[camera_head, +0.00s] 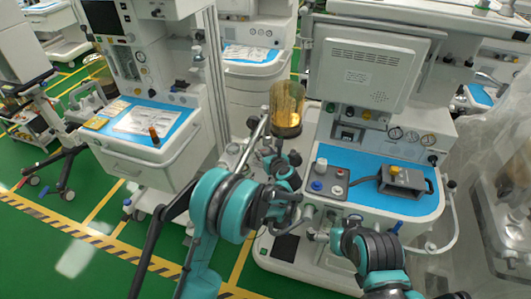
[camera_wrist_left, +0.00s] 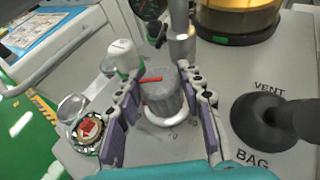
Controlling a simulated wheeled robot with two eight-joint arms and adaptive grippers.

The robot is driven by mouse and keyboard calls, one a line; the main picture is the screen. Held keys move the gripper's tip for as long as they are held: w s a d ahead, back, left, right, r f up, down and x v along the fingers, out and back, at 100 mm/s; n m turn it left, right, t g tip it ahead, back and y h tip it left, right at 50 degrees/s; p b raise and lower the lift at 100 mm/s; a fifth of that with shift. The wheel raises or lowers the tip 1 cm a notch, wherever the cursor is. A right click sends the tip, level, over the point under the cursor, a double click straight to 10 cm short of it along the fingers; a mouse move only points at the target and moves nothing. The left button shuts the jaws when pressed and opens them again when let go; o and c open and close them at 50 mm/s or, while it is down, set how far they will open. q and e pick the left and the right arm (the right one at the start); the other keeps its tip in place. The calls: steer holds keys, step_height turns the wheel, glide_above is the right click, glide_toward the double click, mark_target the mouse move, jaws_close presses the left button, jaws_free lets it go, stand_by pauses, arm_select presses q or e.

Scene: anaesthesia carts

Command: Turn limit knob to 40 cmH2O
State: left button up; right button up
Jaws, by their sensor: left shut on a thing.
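The limit knob (camera_wrist_left: 163,98) is a ribbed grey knob with a red pointer line on top, seen in the left wrist view. The pointer aims roughly leftward in that view. My left gripper (camera_wrist_left: 166,82) has its purple-padded fingers on both sides of the knob and is shut on it. Scale marks beside the knob's base are mostly hidden or too small to read. In the head view, my left gripper (camera_head: 277,160) is at the left side of the right-hand cart, and the knob cannot be made out there. My right gripper (camera_head: 319,234) is low before that cart; its fingers are unclear.
A clear canister with amber contents (camera_head: 287,108) stands just above the left gripper. A white-topped valve (camera_wrist_left: 124,56) is close on the left. The blue worktop (camera_head: 375,195) holds a yellow-black device (camera_head: 403,180).

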arm_select(q)
steer(key=shift+a+f+m+h+b, duration=0.1)
steer(key=shift+m+h+b, duration=0.1)
steer(key=shift+m+h, duration=0.35)
steer(key=shift+a+m+h+b, duration=0.1)
steer(key=shift+m+h+b, duration=0.05)
steer(key=shift+m+h, duration=0.4)
steer(key=shift+d+m+t+h, duration=0.15)
steer(key=shift+m+t+h, duration=0.3)
steer(key=shift+h, duration=0.35)
steer(key=o, duration=1.2)
steer(key=v, duration=1.2)
steer(key=shift+r, duration=0.2)
